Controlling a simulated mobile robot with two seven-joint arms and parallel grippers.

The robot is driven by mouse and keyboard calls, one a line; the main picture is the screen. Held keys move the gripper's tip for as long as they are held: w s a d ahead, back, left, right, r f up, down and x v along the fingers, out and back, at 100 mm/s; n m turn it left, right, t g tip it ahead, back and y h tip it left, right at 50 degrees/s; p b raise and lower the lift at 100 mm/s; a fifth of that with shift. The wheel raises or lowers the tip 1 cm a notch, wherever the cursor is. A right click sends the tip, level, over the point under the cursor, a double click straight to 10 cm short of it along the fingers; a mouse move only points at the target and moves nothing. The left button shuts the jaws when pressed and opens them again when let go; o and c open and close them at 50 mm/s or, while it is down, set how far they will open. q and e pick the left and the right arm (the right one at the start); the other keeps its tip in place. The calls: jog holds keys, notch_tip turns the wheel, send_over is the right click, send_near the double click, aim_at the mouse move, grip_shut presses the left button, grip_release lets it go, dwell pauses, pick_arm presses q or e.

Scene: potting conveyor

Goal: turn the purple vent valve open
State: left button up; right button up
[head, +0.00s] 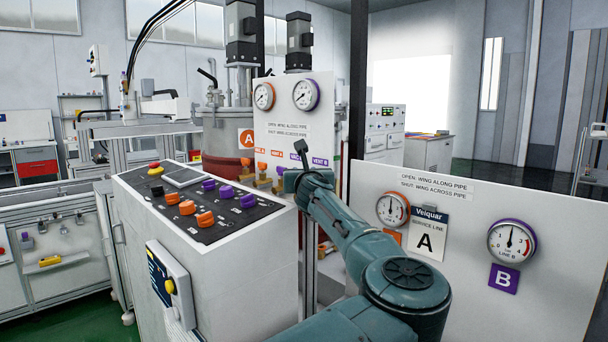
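The purple VENT B label (320,162) is on the white gauge panel (285,118) in the middle of the head view. The purple vent valve itself cannot be made out; my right arm covers the area below its label. My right gripper (303,148) shows as a small dark shape at the end of the teal arm, in front of that panel by the purple labels. Its fingers are too small and edge-on to tell open from shut, or whether they touch a valve. My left gripper is not in view.
Orange-winged valves (261,167) stand left of my gripper. A console (210,250) with orange and purple knobs fills the near left. A second white panel (475,255) with a purple-rimmed line B gauge (511,241) stands at right. Dark posts rise behind my arm.

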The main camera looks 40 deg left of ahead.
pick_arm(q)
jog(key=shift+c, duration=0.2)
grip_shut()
pick_arm(e)
jog(key=shift+s+f, duration=0.15)
jog(key=shift+f, duration=0.1)
